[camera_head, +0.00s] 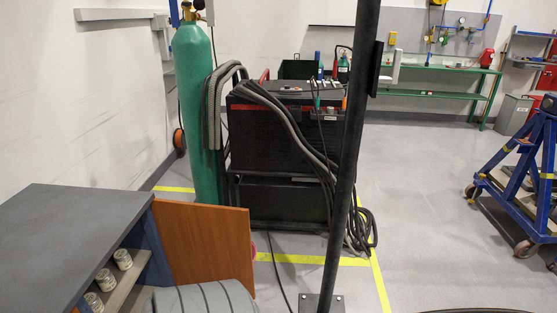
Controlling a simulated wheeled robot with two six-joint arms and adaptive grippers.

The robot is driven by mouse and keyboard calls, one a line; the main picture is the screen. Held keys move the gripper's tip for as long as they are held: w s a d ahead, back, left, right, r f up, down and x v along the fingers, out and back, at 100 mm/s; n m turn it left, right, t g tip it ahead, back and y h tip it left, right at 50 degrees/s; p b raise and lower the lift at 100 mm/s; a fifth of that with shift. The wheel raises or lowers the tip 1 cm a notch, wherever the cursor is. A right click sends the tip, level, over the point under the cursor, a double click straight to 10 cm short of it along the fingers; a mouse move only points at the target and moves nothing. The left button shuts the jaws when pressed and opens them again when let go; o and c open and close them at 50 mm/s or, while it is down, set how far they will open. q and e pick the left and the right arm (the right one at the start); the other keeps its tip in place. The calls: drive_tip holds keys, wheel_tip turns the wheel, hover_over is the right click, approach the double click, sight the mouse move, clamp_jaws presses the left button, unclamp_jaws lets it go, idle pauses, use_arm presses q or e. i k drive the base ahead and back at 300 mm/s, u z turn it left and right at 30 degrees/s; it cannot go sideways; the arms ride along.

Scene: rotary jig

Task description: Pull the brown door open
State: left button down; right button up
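The brown door (208,243) is at the lower left, beside a dark grey cabinet (65,232). It stands swung out from the cabinet's far end, near a blue side panel (153,252). The cabinet front is uncovered, and several small jars (122,259) show on its shelves. A grey rounded shape with dark stripes hides part of the door's lower edge; I cannot tell what it is. Neither of my grippers is in view, and no hand is seen on the door.
A green gas cylinder (194,115) and a black welding unit (275,150) with hoses stand behind the door. A dark upright post (350,150) rises right of it. A blue wheeled frame (518,185) is at the right. The grey floor between post and frame is clear.

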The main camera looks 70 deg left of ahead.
sight(202, 243)
drive_tip(key=u, duration=0.25)
drive_tip(key=i, duration=1.7)
drive_tip(key=u, duration=1.05)
drive_tip(key=i, duration=1)
drive_tip(key=u, duration=0.85)
